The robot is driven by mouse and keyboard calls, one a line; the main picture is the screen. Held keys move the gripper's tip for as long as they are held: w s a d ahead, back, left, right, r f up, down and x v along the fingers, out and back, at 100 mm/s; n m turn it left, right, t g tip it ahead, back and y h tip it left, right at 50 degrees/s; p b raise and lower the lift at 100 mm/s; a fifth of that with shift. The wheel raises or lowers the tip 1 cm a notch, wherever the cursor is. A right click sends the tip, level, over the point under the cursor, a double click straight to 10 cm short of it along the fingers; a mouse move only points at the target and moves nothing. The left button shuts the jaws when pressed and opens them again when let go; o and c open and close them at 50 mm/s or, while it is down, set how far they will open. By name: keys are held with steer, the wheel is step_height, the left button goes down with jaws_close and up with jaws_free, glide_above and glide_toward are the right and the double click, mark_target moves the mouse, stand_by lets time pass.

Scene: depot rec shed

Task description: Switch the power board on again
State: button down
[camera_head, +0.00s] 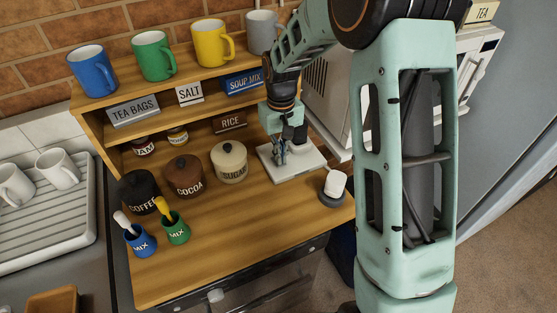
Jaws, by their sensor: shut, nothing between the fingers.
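A white, flat, box-like thing (306,168) lies on the wooden counter below the shelf, right of the sugar canister. It looks like the power board, but its switch and any light are hidden or too small to tell. My gripper (281,158) is shut and empty, pointing down over the left half of this board. I cannot tell whether the fingertips touch it. My wrist and fingers hide part of its top.
Coffee (139,193), cocoa (185,177) and sugar (229,162) canisters stand left of the board. A small white-topped pot (333,188) stands to the right, near the counter edge. A shelf with several mugs rises behind.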

steer(key=shift+f+b, duration=0.35)
steer(key=shift+f, duration=0.2)
steer(key=shift+r, duration=0.15)
steer(key=shift+r+p, duration=2.4)
steer(key=shift+r, duration=1)
steer(key=shift+s, duration=0.1)
